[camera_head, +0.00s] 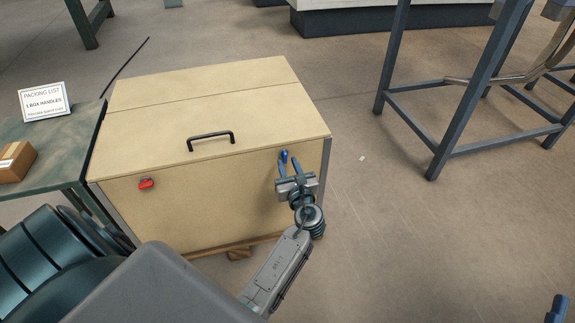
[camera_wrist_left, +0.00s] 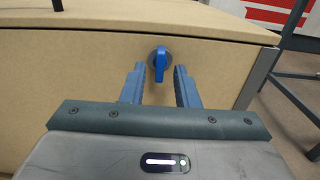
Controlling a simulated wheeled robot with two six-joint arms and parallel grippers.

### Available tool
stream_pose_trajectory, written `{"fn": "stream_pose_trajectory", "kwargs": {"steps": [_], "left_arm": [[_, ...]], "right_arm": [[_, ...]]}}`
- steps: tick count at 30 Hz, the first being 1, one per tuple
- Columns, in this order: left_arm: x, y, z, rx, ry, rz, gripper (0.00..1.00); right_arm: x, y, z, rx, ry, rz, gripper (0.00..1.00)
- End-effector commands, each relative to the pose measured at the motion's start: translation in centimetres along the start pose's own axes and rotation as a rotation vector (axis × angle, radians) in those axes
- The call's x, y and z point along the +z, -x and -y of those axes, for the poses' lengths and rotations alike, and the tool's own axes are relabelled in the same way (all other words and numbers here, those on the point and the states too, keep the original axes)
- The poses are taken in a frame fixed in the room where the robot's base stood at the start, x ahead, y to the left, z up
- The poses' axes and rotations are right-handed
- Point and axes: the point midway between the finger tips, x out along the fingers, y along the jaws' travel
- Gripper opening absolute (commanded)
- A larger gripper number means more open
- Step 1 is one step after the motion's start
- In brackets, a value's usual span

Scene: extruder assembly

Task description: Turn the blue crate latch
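The blue latch (camera_head: 284,156) is on the upper right of the front face of the wooden crate (camera_head: 215,215). In the left wrist view the blue latch (camera_wrist_left: 160,62) has a round base with its lever pointing down. My left gripper (camera_head: 289,163) is open in front of the latch. In the left wrist view its two fingers (camera_wrist_left: 160,84) stand on either side below the latch, and I see no contact. A small blue thing at the lower right corner of the head view may be part of my right gripper; its fingers do not show.
A red latch (camera_head: 146,183) is on the crate's front left. A black handle (camera_head: 211,141) is on the lid, which is closed. A side table (camera_head: 60,150) with a cardboard box (camera_head: 14,162) and a sign (camera_head: 44,101) stands at left.

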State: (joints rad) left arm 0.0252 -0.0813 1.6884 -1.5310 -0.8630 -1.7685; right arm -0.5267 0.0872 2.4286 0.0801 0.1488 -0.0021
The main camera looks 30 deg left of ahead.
Motion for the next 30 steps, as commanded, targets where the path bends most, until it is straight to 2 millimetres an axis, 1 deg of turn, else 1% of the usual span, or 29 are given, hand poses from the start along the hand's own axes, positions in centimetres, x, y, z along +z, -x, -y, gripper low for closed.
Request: {"fn": "stream_pose_trajectory", "kwargs": {"steps": [4,15,22,23,24,26,27,30], "left_arm": [[-0.1,-1.1,0.0,0.000,0.001,0.002,0.28],[0.1,-1.1,0.0,0.000,0.000,-0.001,0.28],[0.0,-1.1,0.0,0.000,0.001,-0.001,0.28],[0.0,-1.1,0.0,0.000,0.001,-0.001,0.24],[0.0,-1.1,0.0,0.000,0.001,-0.001,0.16],[0.0,-1.1,0.0,0.000,0.001,-0.001,0.04],[0.0,-1.1,0.0,0.000,0.001,-0.001,0.00],[0.0,-1.1,0.0,0.000,0.001,-0.001,0.00]], "right_arm": [[-1.6,-0.3,0.0,-0.005,0.014,-0.104,0.31],[-2.1,-0.6,0.0,-0.004,0.012,-0.092,0.31],[-2.1,-0.6,0.0,-0.004,0.012,-0.091,0.31],[-2.1,-0.6,0.0,-0.004,0.012,-0.091,0.31],[-2.1,-0.6,0.0,-0.004,0.012,-0.091,0.31],[-2.1,-0.6,0.0,-0.004,0.012,-0.091,0.31],[-2.1,-0.6,0.0,-0.004,0.012,-0.091,0.31],[-2.1,-0.6,0.0,-0.004,0.012,-0.091,0.31]]}}
